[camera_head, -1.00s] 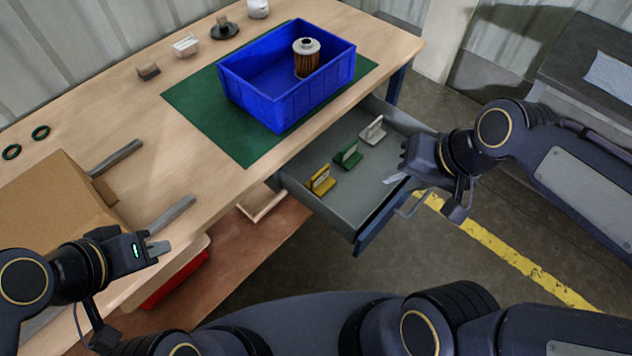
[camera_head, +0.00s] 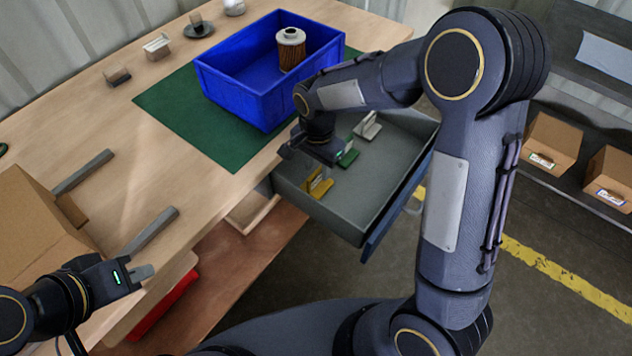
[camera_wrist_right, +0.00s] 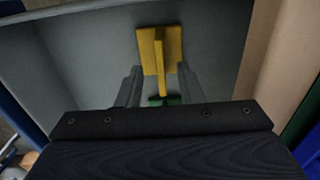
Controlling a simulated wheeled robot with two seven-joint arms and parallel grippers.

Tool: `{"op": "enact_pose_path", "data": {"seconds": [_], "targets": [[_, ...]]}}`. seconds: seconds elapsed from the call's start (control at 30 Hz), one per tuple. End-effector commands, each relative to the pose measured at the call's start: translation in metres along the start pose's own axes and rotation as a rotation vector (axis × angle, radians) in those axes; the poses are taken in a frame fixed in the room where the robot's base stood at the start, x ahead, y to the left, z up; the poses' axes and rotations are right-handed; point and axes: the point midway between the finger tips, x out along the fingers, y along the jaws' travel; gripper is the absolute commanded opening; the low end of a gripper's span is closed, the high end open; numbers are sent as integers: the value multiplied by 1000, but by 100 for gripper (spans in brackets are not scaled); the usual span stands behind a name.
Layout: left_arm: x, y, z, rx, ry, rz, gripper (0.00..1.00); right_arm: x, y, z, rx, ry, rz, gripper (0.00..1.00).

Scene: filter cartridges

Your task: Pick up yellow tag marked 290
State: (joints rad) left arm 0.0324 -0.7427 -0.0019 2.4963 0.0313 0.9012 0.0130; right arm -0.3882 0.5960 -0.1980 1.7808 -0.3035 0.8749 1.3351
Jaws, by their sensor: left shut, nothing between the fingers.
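The yellow tag (camera_head: 317,183) stands upright on its base in the open grey drawer (camera_head: 360,205). In the right wrist view the yellow tag (camera_wrist_right: 158,48) lies ahead, in line with the gap between my right fingers. Its marking cannot be read. My right gripper (camera_wrist_right: 160,74) is open and empty. In the head view it hangs over the drawer, above and behind the yellow tag, apart from it as far as I can tell; its fingertips are hidden there. My left gripper (camera_head: 142,273) is shut and empty over the table's front edge at the lower left.
A green tag (camera_head: 349,155) and a whitish tag (camera_head: 368,126) stand behind the yellow one in the drawer. A blue bin (camera_head: 245,98) holding a filter cartridge (camera_head: 290,50) sits on the green mat (camera_head: 185,115). A cardboard box (camera_head: 35,225) stands at left.

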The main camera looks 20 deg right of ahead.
Motion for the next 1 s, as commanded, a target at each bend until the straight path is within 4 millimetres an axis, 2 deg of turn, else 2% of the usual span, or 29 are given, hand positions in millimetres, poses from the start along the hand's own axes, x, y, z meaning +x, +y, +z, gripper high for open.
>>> {"op": "enact_pose_path", "data": {"seconds": [0.1,0.23,0.53,0.57,0.8,1.0], "targets": [[3,-1,1,0,0,0,0,21,0,1,-1,-2,4,34],[4,-2,2,0,0,0,0,38,-1,1,1,-2,3,34],[4,-2,2,0,0,0,0,43,-1,1,0,-1,0,34],[4,-2,2,0,0,0,0,43,-1,1,0,-1,0,32],[4,-2,2,0,0,0,0,43,-1,1,0,-1,0,1],[4,-2,2,0,0,0,0,43,-1,1,0,-1,-1,0]]}}
